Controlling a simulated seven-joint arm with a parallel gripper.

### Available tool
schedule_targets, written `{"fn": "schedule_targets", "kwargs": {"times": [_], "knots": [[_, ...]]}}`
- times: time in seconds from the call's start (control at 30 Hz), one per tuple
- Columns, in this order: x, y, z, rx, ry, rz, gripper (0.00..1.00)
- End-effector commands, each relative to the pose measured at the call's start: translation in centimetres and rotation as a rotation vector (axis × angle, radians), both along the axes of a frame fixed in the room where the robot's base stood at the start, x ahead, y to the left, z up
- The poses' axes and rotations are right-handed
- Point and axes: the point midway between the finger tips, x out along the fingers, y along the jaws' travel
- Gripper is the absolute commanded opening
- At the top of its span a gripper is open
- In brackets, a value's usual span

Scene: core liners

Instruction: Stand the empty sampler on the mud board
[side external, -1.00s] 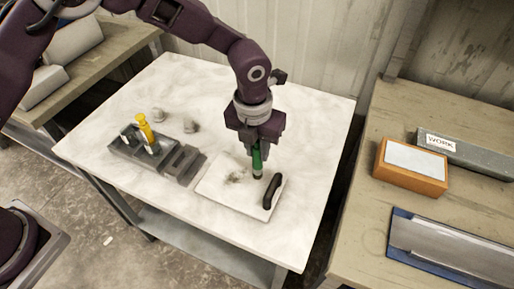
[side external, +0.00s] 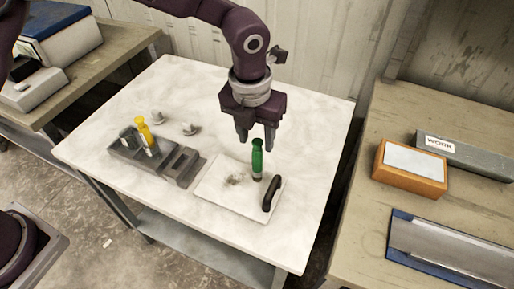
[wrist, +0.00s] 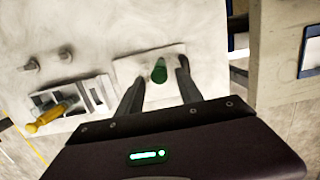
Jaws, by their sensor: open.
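A green sampler (side external: 257,158) stands upright on the white mud board (side external: 215,197), near its far right part and beside the board's black handle (side external: 271,193). A dark smear of mud (side external: 235,180) lies on the board to the sampler's left. In the wrist view the sampler (wrist: 159,71) shows end-on beyond and between my open fingers (wrist: 157,105). Whether the sampler is empty inside cannot be seen.
A grey rack (side external: 140,155) at the table's left holds a yellow-topped sampler (side external: 145,132) and has a lower slotted part (side external: 184,165). Two small pale knobs stand behind it. The table's far right is clear. A side bench holds an orange box (side external: 410,167).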

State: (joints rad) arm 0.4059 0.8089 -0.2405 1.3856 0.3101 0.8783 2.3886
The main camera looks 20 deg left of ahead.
Motion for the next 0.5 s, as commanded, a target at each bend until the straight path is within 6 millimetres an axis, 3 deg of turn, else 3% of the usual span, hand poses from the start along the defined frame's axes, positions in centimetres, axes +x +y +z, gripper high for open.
{"fn": "schedule_targets", "kwargs": {"times": [0.1,0.2,0.33,0.5], "knots": [[-0.3,0.0,3.2,-0.001,-0.003,0.001,0.43],[-0.5,0.0,5.1,-0.001,-0.002,0.0,0.43],[-0.8,0.0,6.4,0.001,0.0,0.0,0.43],[-0.8,0.0,6.6,0.001,0.001,0.0,0.43]]}}
